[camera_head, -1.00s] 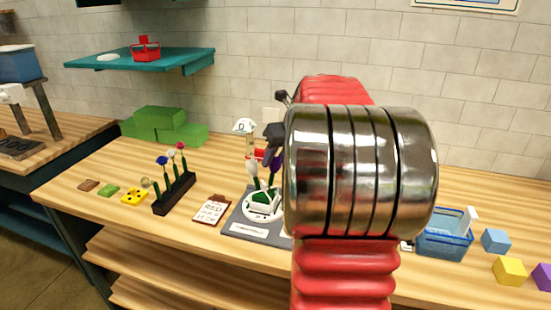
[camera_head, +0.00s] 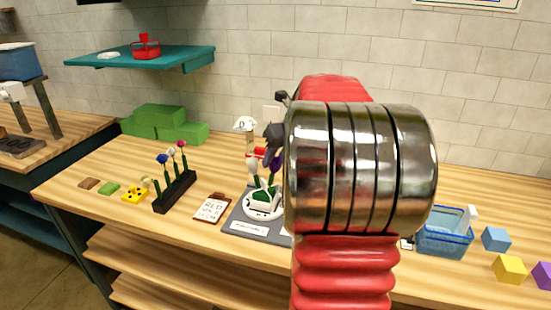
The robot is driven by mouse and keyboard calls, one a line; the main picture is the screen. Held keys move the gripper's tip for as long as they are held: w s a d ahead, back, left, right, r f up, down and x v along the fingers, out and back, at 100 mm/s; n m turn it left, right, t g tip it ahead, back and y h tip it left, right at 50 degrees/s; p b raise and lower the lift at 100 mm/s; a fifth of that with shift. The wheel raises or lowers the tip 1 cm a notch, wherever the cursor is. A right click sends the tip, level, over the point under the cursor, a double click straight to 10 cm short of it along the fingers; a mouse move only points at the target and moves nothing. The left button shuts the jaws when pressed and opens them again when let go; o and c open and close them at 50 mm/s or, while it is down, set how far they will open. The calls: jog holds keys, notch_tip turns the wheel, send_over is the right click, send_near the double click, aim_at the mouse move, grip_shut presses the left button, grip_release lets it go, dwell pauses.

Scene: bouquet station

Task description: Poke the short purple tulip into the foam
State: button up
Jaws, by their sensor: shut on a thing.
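The green foam block (camera_head: 264,198) sits in a round white dish (camera_head: 262,213) on a grey mat (camera_head: 238,219). A white tulip (camera_head: 253,170) stands upright at the foam's left part. The purple tulip (camera_head: 275,160) is above the foam's right side, its green stem pointing down. My gripper (camera_head: 273,140), dark and partly hidden by my arm, is shut on the purple tulip near its head. I cannot tell whether the stem tip touches the foam. My arm hides the right side of the mat.
A black rack (camera_head: 175,193) with several flowers stands left of a clipboard (camera_head: 212,207). Green blocks (camera_head: 160,120) lie at the back left. A blue basket (camera_head: 443,238) and coloured cubes (camera_head: 509,269) are on the right. A white lamp-like thing (camera_head: 245,124) stands behind the foam.

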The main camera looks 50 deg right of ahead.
jog(key=shift+w+f, duration=0.15)
jog(key=shift+f, duration=0.75)
dwell(1.9)
dwell(0.7)
jog(key=o, duration=0.7)
jog(key=shift+o, duration=0.2)
jog(key=shift+s+r, duration=0.2)
jog(key=shift+r, duration=0.2)
jog(key=shift+s+a+r, duration=0.1)
jog(key=shift+s+r, duration=0.3)
jog(key=shift+r, duration=0.2)
jog(key=shift+s+r, duration=0.35)
jog(key=shift+r, duration=0.25)
jog(key=shift+s+r, duration=0.35)
jog(key=shift+r, duration=0.25)
jog(key=shift+s+a+r, duration=0.1)
jog(key=shift+s+r, duration=0.05)
jog(key=shift+r, duration=0.15)
